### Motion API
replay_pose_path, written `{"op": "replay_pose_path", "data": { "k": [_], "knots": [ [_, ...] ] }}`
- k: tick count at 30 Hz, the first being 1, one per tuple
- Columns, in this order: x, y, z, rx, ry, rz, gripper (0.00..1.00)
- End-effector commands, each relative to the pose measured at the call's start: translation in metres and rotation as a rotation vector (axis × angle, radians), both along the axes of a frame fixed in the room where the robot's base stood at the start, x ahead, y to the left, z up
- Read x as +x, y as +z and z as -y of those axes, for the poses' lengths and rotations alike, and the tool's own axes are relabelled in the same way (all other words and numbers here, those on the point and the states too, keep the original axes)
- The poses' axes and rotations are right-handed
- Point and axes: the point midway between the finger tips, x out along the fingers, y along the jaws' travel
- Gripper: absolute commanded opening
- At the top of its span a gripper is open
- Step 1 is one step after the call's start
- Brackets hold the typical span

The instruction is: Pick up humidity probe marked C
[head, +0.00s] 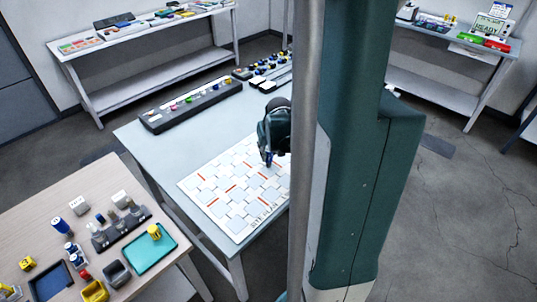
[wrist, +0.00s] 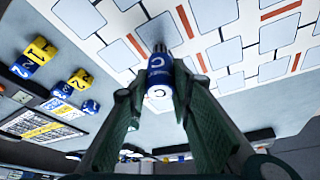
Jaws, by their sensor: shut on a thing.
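The humidity probe marked C (wrist: 159,68) is a small blue cylinder with a white C and a dark metallic end. It is between the two fingers of my gripper (wrist: 158,88), which is shut on it. In the head view my gripper (head: 268,152) is over the white board (head: 216,205) on the grey-blue table, with a bit of blue at its tip. The board carries pale squares and red bars. I cannot tell whether the probe touches the board. My column hides the board's right part in the head view.
A dark rack (head: 190,105) with coloured items stands on the table's far left, with more small parts (head: 265,72) behind. A wooden table (head: 130,180) at front left holds a teal tray (head: 150,254), blocks and bins. Numbered blocks (wrist: 37,52) show in the wrist view.

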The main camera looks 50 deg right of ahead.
Motion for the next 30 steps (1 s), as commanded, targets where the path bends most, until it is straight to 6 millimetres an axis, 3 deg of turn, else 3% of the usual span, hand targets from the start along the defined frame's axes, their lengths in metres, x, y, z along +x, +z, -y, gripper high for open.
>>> {"op": "replay_pose_path", "data": {
  "k": [8, 21, 30],
  "knots": [
    [0.0, 0.021, 0.0, 0.0, 0.0, 0.0, 0.03],
    [0.0, 0.077, 0.0, 0.0, 0.0, 0.0, 0.03],
    [0.0, 0.097, 0.0, 0.0, 0.0, 0.0, 0.03]
  ]
}}
